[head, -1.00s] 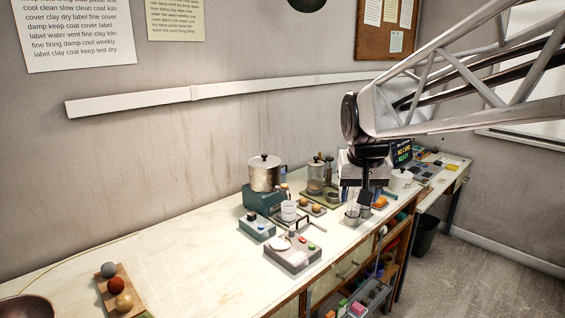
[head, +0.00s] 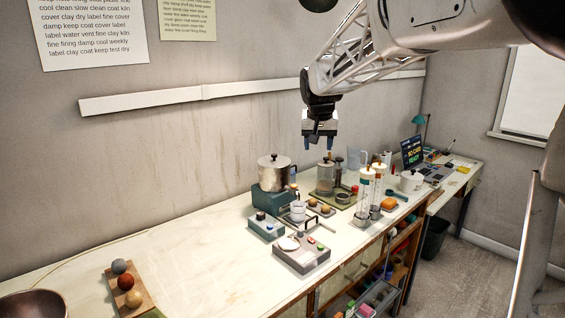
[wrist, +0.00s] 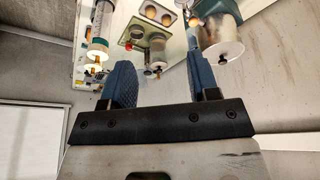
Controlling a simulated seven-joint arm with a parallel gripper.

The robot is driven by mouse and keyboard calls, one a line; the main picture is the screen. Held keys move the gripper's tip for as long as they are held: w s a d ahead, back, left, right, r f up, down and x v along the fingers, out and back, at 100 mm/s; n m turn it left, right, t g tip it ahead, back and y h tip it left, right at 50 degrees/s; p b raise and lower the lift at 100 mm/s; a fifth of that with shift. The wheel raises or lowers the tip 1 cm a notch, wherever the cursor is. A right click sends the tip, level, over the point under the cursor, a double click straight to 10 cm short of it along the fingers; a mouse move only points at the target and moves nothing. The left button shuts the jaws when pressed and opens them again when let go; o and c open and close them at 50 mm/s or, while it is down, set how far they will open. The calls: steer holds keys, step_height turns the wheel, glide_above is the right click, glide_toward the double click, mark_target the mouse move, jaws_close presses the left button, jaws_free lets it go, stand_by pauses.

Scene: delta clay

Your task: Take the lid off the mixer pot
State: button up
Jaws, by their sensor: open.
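The mixer pot (head: 272,178) is a silver metal pot with a dark handle at its side, standing on a teal base (head: 272,200). Its lid (head: 274,160) is on the pot and has a small black knob on top. In the wrist view the pot (wrist: 217,35) appears at the upper right, partly behind a finger, with the knob towards the camera. My gripper (head: 321,147) is open and empty, pointing down above the bench. It is higher than the lid and to its right in the head view. Its two blue fingers also show in the wrist view (wrist: 158,65).
The bench's left middle (head: 190,245) is mostly clear.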

steer(key=w+a+f, duration=0.2)
steer(key=w+a, duration=0.6)
steer(key=w, duration=0.6)
glide_above(274, 163)
steer(key=shift+t, duration=0.4)
steer(key=f, duration=0.4)
steer(key=shift+s+a+f, duration=0.1)
steer(key=shift+s, duration=0.3)
steer(key=shift+x, duration=1.3)
steer(key=shift+x, duration=2.6)
steer(key=shift+c, duration=0.5)
steer(key=c, duration=0.9)
